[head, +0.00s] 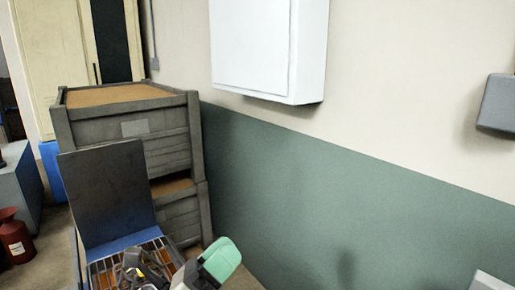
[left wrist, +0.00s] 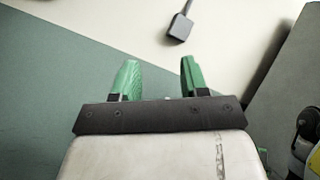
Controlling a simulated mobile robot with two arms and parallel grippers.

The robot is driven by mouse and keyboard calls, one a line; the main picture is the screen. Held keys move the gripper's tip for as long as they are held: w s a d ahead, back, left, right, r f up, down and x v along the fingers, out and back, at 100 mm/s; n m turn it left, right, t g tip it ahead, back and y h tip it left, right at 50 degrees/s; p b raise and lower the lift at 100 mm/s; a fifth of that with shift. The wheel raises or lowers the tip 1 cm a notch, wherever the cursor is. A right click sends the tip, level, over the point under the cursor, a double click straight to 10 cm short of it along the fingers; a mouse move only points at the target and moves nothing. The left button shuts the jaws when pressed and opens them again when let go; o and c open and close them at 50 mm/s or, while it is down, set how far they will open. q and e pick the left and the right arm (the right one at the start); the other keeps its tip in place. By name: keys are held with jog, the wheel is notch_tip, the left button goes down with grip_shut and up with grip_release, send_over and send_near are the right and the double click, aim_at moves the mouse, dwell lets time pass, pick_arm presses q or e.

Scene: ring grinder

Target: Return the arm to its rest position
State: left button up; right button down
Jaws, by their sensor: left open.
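My left gripper (head: 221,262) is at the bottom of the head view, with a mint-green fingertip pointing up and right, in front of the green lower wall. In the left wrist view its two green fingers (left wrist: 159,64) stand apart with nothing between them, so it is open and empty. Behind them are the green and cream parts of the wall. My right gripper cannot be made out in either view.
Stacked grey crates (head: 130,122) stand against the wall at left. Before them is a bin with an upright dark panel (head: 108,190) and tangled items. A white cabinet (head: 262,45) hangs above. A red canister (head: 15,236) stands far left. Space before the green wall looks clear.

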pick_arm(q)
jog(key=s+a+f+n+y, duration=0.1)
jog(key=a+f+n+y, duration=0.8)
jog(key=n, duration=0.7)
jog(key=s+a+f+n+y, duration=0.2)
jog(key=a+f+n+y, duration=0.4)
jog(key=f+n+y, duration=0.75)
jog(key=s+f+n+g+h, duration=0.1)
jog(key=s+f+n+g, duration=0.35)
jog(key=s, duration=0.45)
jog(key=s+f+n+g+h, duration=0.2)
jog(key=s+f+n+g, duration=0.3)
jog(key=s, duration=0.4)
notch_tip(320, 180, down, 24)
jog(key=m+g, duration=0.1)
jog(key=g, duration=0.1)
jog(key=s+a+f+g, duration=0.1)
jog(key=s+a+f, duration=0.2)
jog(key=s+f, duration=1.2)
notch_tip(320, 180, down, 2)
jog(key=shift+s+f, duration=0.2)
